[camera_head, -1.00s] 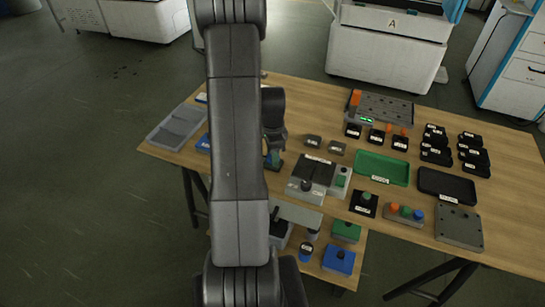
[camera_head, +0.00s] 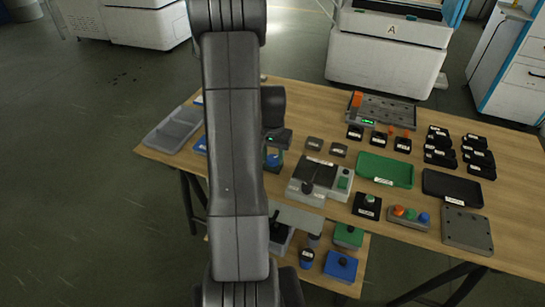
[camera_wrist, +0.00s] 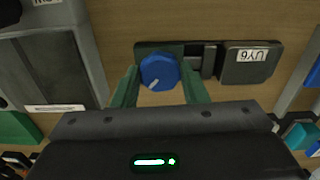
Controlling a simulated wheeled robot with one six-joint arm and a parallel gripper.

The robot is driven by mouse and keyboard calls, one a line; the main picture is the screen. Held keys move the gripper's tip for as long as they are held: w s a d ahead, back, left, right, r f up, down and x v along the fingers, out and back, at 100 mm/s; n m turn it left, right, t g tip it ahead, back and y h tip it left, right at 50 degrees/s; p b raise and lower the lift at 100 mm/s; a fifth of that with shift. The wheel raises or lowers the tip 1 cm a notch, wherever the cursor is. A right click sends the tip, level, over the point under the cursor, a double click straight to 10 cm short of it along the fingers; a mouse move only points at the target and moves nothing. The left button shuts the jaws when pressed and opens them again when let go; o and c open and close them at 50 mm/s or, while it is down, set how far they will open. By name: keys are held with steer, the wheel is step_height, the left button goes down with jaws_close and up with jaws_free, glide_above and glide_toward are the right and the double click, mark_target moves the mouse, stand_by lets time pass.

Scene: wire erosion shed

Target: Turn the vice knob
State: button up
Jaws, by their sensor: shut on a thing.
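The vice knob (camera_wrist: 160,72) is round and blue with a pale pointer mark. In the wrist view the mark points to the lower left. The knob sits at the left end of a small dark vice (camera_wrist: 208,60) on the wooden table. My gripper (camera_wrist: 160,78) has its two green fingers on either side of the knob, shut on it. My arm hides part of the table there.
A grey device with a dark panel (camera_wrist: 60,65) stands at the left. Trays, button boxes and several black blocks fill the table's right side in the head view.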

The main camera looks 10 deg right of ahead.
mark_target(273, 158)
steer(key=n+b, duration=0.1)
steer(key=n, duration=0.3)
steer(key=shift+n, duration=2.1)
steer(key=shift+w, duration=0.1)
steer(key=o, duration=1)
steer(key=shift+c, duration=0.2)
steer(key=shift+r, duration=0.1)
step_height(273, 158, up, 14)
steer(key=shift+f, duration=0.3)
